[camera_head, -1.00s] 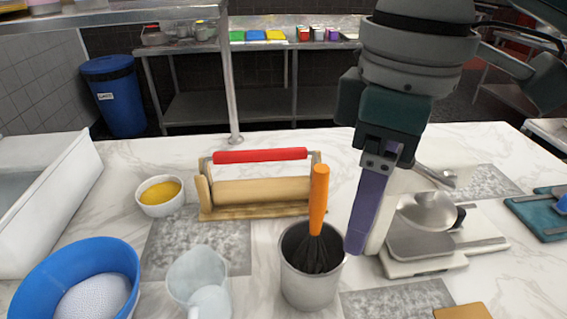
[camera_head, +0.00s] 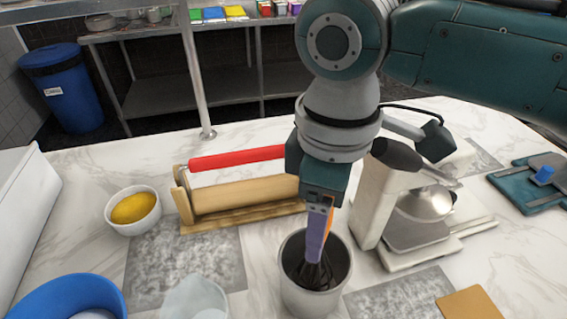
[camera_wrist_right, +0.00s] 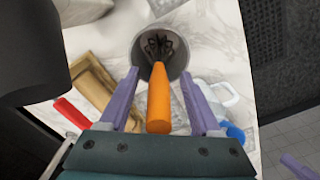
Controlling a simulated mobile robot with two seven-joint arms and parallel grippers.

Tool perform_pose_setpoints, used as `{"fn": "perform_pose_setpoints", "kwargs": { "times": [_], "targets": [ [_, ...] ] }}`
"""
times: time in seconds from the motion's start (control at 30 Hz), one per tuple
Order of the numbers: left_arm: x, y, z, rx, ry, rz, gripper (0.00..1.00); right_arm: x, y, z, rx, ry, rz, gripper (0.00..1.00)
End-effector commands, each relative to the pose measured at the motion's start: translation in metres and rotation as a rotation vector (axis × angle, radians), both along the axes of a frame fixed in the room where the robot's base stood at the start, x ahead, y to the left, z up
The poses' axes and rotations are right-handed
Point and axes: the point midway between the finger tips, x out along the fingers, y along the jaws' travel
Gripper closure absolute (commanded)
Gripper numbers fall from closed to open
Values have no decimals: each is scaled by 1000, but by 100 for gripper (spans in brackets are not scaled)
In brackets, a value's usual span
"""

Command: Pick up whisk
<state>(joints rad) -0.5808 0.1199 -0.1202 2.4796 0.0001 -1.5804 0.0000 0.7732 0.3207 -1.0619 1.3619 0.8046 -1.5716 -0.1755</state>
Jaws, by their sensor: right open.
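The whisk has an orange handle (camera_head: 330,222) and dark wires, and stands upright in a grey metal pot (camera_head: 309,300). My right gripper (camera_head: 315,256) is above the pot, its purple fingers beside the handle and hiding much of it in the head view. In the right wrist view the whisk handle (camera_wrist_right: 159,100) lies between the two spread fingers of the right gripper (camera_wrist_right: 160,75), with gaps on both sides. The wires reach into the pot (camera_wrist_right: 138,50). A purple finger, apparently of my left gripper (camera_wrist_right: 300,167), shows at the lower right corner; its opening cannot be seen.
A white mixer (camera_head: 372,205) stands close on the right. A clear jug (camera_head: 195,300), blue bowl (camera_head: 75,292) and white bowl with yellow contents (camera_head: 120,222) are left. A marble strip in front is clear.

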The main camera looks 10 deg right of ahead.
Motion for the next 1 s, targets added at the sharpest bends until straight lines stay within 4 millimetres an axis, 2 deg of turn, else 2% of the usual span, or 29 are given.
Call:
{"fn": "perform_pose_setpoints", "kwargs": {
  "times": [0.1, 0.37, 0.9, 1.0],
  "targets": [
    [0, 1, -1, 3, 1, -1, 100, 0, 0, -12, -1, -1, -1, 36],
    [0, 1, -1, 4, 0, -2, 100, 1, 0, -14, 0, -2, 0, 37],
    [0, 1, -1, 2, 0, -1, 100, 1, 0, -14, 0, -2, 0, 97],
    [0, 0, -1, 1, -1, -1, 100, 1, 0, -14, 0, -2, 0, 100]
  ]
}}
